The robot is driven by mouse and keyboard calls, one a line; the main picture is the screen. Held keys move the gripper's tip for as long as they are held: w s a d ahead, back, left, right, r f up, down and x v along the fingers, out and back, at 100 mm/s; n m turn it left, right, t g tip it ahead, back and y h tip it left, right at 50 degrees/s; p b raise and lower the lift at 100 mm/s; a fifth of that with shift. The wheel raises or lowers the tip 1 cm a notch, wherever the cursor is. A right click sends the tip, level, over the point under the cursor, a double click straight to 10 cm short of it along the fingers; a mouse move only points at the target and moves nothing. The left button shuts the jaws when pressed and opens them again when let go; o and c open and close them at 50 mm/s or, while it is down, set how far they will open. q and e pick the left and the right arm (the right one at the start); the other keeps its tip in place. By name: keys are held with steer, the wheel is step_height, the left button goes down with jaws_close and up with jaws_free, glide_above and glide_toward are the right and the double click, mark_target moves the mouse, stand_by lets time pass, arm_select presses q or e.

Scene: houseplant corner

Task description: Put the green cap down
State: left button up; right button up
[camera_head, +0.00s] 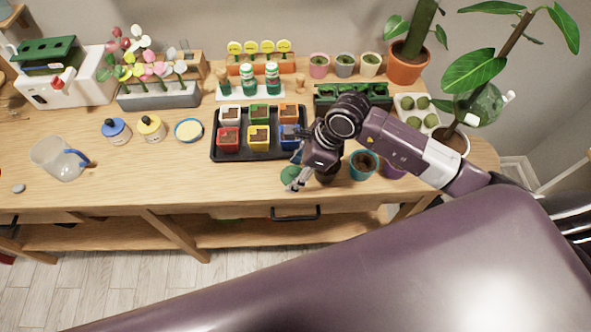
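The green cap (289,174) shows as a small round green shape near the front of the wooden table, right of the middle. My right gripper (297,184) points down there, its fingertips right beside the cap in the picture. I cannot tell whether the fingers touch or hold the cap, or whether it rests on the table. The small finger gap does not show clearly. My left gripper is not in view.
A black tray (216,157) with several coloured pots stands behind the gripper. A teal pot (363,165) and a purple pot stand to its right. The table front between jug and gripper is mostly clear.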

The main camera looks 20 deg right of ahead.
steer(key=shift+r, duration=0.15)
steer(key=shift+d+r, duration=0.15)
steer(key=shift+r, duration=0.1)
steer(key=b+v, duration=0.2)
steer(key=v, duration=0.9)
steer(key=shift+s+r, duration=0.15)
steer(key=shift+r, duration=0.05)
